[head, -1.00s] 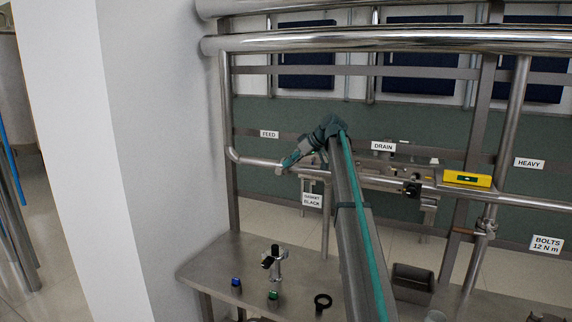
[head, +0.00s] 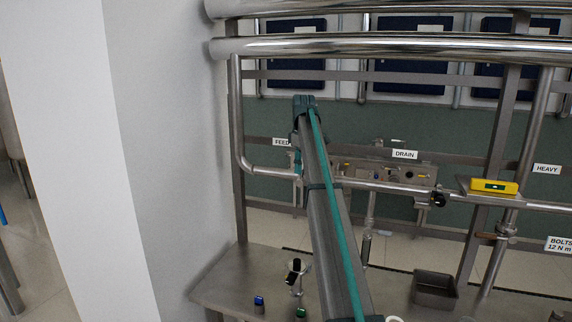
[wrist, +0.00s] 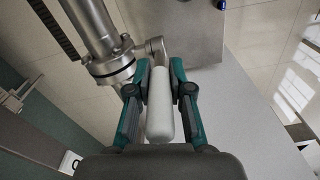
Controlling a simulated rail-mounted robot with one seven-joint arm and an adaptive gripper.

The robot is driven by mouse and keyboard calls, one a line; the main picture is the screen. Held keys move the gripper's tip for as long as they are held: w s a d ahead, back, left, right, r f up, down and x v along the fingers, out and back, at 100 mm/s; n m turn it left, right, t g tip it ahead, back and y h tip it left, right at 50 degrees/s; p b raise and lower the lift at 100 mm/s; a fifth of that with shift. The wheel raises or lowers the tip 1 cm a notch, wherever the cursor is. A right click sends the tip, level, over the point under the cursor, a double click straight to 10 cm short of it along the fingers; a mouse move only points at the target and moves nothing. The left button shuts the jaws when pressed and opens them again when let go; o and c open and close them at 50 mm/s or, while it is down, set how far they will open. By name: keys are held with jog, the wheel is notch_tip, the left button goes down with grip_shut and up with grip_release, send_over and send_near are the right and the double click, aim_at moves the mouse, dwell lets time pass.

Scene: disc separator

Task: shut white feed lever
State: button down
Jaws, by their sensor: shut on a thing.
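The white feed lever (wrist: 160,115) shows in the wrist view as a rounded white handle on a metal stem. It lies lengthwise between the two teal and dark fingers of my gripper (wrist: 160,84), which is shut on it. The stem joins a flanged steel valve fitting (wrist: 112,66) on a pipe at the upper left. In the head view, the FEED label (head: 282,142) is just left of my arm. My arm hides most of the gripper and the lever there.
The steel feed pipe (head: 268,171) runs to the left of my arm. A DRAIN label (head: 404,154) and a yellow device (head: 493,187) are to the right. Below stands a steel table (head: 235,278) with small coloured parts and a grey bin (head: 434,289).

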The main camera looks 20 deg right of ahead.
jog(key=shift+w+a+h, duration=0.1)
jog(key=shift+a+h, duration=0.05)
jog(key=shift+h, duration=0.15)
jog(key=c, duration=1)
grip_release()
jog(key=shift+c, duration=0.2)
